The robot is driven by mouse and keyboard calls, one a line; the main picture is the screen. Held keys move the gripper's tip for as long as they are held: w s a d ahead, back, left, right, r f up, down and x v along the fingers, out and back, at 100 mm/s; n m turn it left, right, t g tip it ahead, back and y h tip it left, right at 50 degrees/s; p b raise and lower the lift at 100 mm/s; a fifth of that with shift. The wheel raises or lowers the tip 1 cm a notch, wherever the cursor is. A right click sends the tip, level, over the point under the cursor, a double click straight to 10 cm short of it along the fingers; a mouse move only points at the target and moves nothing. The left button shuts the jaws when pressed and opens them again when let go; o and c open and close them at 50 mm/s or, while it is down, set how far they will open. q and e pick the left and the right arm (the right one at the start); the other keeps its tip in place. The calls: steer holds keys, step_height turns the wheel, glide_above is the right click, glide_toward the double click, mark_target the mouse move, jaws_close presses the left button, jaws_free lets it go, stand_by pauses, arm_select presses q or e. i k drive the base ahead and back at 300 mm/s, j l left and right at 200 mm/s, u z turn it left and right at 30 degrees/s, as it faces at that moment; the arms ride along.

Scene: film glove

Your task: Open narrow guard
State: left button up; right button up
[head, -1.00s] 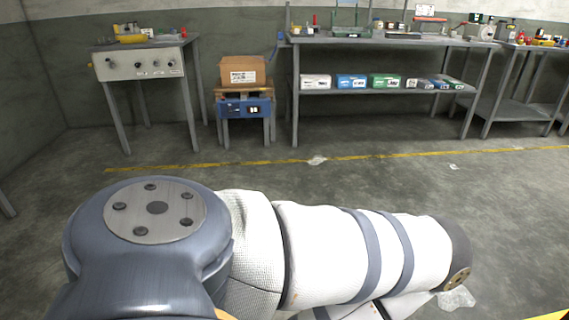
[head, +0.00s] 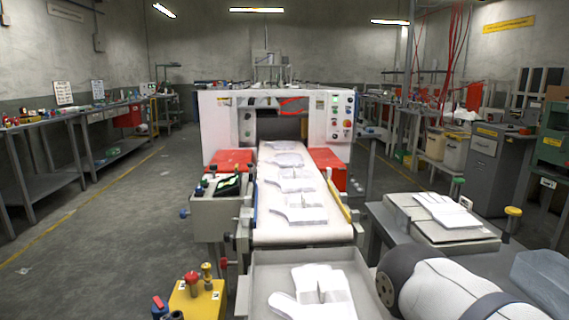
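A white machine (head: 220,134) stands ahead, with a dark tunnel opening (head: 277,127) and a button panel (head: 342,116) at its right. A conveyor belt (head: 265,222) runs from the opening towards me, carrying several flat white glove shapes (head: 290,184). Red panels flank the belt, one on the left (head: 231,161) and one on the right (head: 328,168). I cannot tell which part is the narrow guard, or whether it is open. Neither gripper is in view; only a white arm link of mine shows at the lower right.
A grey tray (head: 262,275) with a glove shape is at the belt's near end. A yellow control box (head: 205,300) is at the front left. A grey table (head: 383,232) with a stack of gloves (head: 445,208) stands at right. The left floor (head: 110,240) is clear.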

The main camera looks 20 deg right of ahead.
mark_target(319, 158)
steer(key=k+l, duration=0.2)
steer(key=l, duration=0.2)
steer(key=k+l, duration=0.15)
steer(key=l, duration=0.25)
steer(key=k+l, duration=0.2)
steer(key=l, duration=0.2)
steer(key=k+l, duration=0.1)
steer(key=l, duration=0.3)
steer(key=k+l, duration=0.1)
steer(key=l, duration=0.3)
steer(key=k+l, duration=0.1)
steer(key=l, duration=0.3)
steer(key=k+l, duration=0.1)
steer(key=l, duration=0.3)
steer(key=l+z, duration=0.1)
steer(key=l, duration=1.55)
steer(key=i+l, duration=0.2)
steer(key=l, duration=0.2)
steer(key=i+l, duration=0.2)
steer(key=l, duration=0.15)
steer(key=i+l, duration=0.2)
steer(key=l, duration=0.2)
steer(key=i+l, duration=0.45)
steer(key=i, duration=0.35)
steer(key=i+l, duration=0.2)
steer(key=i, duration=0.35)
steer(key=i+l+z, duration=0.1)
steer(key=i, duration=0.45)
steer(key=i+l, duration=0.2)
steer(key=i, duration=0.4)
